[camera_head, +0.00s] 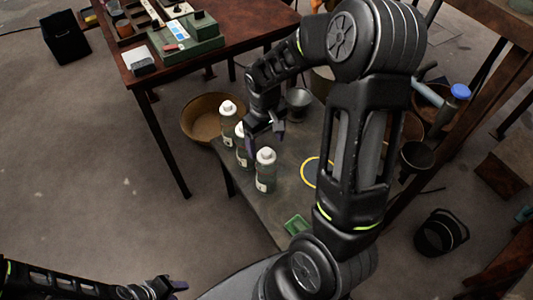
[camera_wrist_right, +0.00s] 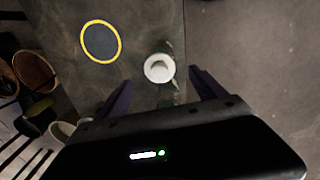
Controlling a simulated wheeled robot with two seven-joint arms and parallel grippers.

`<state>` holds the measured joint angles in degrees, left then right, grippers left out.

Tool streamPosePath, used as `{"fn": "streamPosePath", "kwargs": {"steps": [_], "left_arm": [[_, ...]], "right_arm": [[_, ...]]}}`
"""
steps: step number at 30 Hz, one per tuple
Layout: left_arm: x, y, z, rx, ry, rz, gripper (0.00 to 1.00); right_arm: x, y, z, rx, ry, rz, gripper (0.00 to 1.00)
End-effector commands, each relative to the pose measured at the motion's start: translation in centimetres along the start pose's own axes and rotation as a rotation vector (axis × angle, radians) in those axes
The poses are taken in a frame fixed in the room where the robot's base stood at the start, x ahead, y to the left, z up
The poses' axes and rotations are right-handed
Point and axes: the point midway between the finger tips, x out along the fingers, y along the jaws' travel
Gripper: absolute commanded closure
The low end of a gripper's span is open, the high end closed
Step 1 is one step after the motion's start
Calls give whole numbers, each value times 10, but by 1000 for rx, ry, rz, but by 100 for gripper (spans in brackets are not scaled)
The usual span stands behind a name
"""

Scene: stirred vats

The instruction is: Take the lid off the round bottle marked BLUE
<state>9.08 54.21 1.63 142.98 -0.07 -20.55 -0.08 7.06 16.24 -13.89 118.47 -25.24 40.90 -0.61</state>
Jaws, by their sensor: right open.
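Three round bottles with white lids stand in a row near the left edge of the grey table: a near one (camera_head: 265,172), a middle one (camera_head: 241,152) and a far one (camera_head: 228,122). The labels are too small to read, so I cannot tell which is BLUE. My right gripper (camera_head: 265,134) is open above the row, partly hiding the middle bottle. In the right wrist view, one white lid (camera_wrist_right: 159,68) lies ahead of and between the open fingers (camera_wrist_right: 160,88), apart from them. My left gripper (camera_head: 172,285) is low at the left, away from the bottles; its jaw state is unclear.
A yellow ring (camera_head: 304,172) marks the grey table (camera_head: 280,208), with a green item (camera_head: 297,224) at its near end. A tan bowl (camera_head: 203,132) and a metal cup (camera_head: 298,98) lie beyond. A brown table (camera_head: 252,28) stands at the back; a black bucket (camera_head: 441,232) is at right.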

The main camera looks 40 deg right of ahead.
Motion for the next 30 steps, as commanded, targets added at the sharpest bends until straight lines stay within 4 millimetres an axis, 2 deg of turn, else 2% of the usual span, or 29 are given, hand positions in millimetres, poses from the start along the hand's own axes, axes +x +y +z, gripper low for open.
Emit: {"fn": "streamPosePath", "kwargs": {"steps": [6, 9, 28, 30], "left_arm": [[1, 0, 0, 0, 0, 0, 64], [1, 0, 0, 0, 0, 0, 64], [1, 0, 0, 0, 0, 0, 64], [1, 0, 0, 0, 0, 0, 64]], "right_arm": [[33, 0, 0, 0, -5, -1, 20], [43, 0, -1, 1, -4, -1, 20], [45, 0, -1, 0, -1, 0, 20], [45, 0, -1, 1, -1, 0, 24]]}}
